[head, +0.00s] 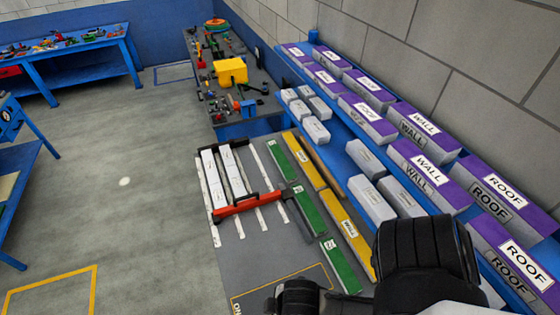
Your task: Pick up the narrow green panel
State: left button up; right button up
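Narrow green panels with white labels lie end to end in a row on the grey floor mat. The far one (281,163), the middle one (308,210) and the near one (340,264) all lie flat. From this view I cannot tell which of them the task means. Black parts of my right arm fill the bottom right. A small black end part, perhaps my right gripper (297,298), sits at the bottom edge, left of the near green panel and apart from it. Its fingers cannot be made out. My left gripper is out of view.
Yellow panels (345,228) lie alongside the green row. A red bar with black ends (248,203) crosses white strips on the left. A blue rack (345,132) holds purple-topped WALL and ROOF blocks (425,165). A cluttered bench (245,100) stands behind. Open floor lies left.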

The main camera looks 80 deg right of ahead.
dwell(0.3)
jog(key=o, duration=1.1)
jog(key=shift+c, duration=0.2)
